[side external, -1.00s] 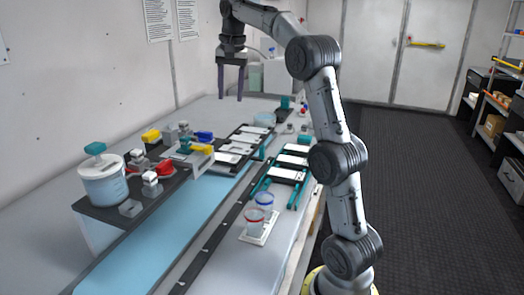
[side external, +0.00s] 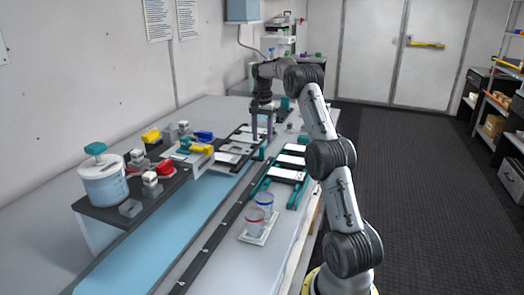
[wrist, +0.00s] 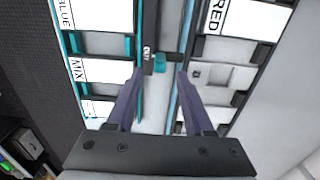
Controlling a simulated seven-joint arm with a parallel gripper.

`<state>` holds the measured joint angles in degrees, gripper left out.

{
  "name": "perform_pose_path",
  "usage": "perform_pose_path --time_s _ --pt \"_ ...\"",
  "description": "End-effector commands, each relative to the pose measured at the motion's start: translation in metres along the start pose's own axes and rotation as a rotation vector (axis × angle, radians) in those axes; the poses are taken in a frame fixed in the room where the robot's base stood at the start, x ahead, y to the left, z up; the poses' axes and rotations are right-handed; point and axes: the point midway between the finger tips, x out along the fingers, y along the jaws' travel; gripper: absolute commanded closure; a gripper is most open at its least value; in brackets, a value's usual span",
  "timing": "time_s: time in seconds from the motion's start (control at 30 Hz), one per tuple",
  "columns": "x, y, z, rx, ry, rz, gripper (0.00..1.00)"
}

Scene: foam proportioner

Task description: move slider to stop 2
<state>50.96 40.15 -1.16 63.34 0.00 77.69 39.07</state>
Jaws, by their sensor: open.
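My gripper (side external: 262,138) is open and points down over the far part of the long dark rail (side external: 218,236). Its two purple-grey fingers also show in the wrist view (wrist: 159,74), wide apart with nothing held. A small teal block (wrist: 160,62), which may be the slider, shows between and just beyond the fingertips, apart from both. I cannot tell the block's height below the fingers. No mark for stop 2 can be read.
White cards, including BLUE (wrist: 66,14), MIX (wrist: 80,70) and RED (wrist: 217,17), lie in dark trays on both sides. A lidded tub (side external: 103,182) and coloured valves stand on the left platform.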

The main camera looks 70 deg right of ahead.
Motion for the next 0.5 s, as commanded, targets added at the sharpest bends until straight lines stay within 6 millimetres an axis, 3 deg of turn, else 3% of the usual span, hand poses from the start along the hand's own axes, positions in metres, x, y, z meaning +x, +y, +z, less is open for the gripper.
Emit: perform_pose_path --time_s 0.2,0.5 --pt "0.038 0.000 0.001 0.000 -0.002 0.001 0.47" --pt "0.060 0.000 0.000 -0.001 0.000 0.000 0.47"
